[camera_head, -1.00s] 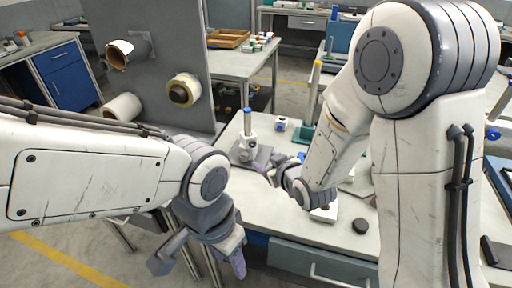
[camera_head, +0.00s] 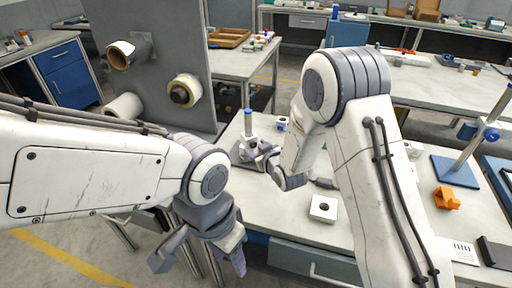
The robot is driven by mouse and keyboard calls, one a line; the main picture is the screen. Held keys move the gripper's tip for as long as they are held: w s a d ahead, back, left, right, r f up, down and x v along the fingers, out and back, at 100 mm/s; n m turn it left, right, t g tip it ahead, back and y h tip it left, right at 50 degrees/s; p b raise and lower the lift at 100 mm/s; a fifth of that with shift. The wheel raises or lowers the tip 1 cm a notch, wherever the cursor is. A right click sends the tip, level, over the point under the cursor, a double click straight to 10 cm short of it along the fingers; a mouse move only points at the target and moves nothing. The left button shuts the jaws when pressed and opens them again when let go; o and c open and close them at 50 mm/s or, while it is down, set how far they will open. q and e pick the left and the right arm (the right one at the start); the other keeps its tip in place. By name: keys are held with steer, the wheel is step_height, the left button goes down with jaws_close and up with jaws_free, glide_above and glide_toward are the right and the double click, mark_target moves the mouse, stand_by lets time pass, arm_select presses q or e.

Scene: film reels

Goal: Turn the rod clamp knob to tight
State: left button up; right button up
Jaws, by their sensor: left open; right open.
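A retort stand with a slanted-looking metal rod (camera_head: 485,125) on a blue base (camera_head: 456,171) is at the right of the table. A blue knob-like part (camera_head: 491,135) sits on its rod; its turn position is too small to tell. My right gripper (camera_head: 258,153) is open near the table's far left, close beside a white block with a blue-topped post (camera_head: 247,125); whether they touch I cannot tell. It is far from the stand. My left gripper (camera_head: 205,262) is open, hanging off the table's front left edge, empty.
A white square piece with a dark hole (camera_head: 323,208) and an orange part (camera_head: 446,197) lie on the table. A small blue-and-white piece (camera_head: 282,124) is behind. A grey panel with rolls (camera_head: 184,91) stands at the left. My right arm covers the table's middle.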

steer(key=shift+a, duration=0.1)
jaws_close()
steer(key=shift+w+d+m+y, duration=0.1)
steer(key=shift+d+m+y, duration=0.1)
steer(key=shift+m+y, duration=0.2)
steer(key=shift+d+m+g+y, duration=0.1)
steer(key=shift+m+g+y, duration=0.3)
steer(key=shift+m, duration=0.4)
steer(key=m+y, duration=0.2)
steer(key=m, duration=0.1)
steer(key=shift+w+d+m+g+y+p, duration=0.1)
steer(key=shift+m+g+y+p, duration=0.2)
steer(key=shift+g+p, duration=0.1)
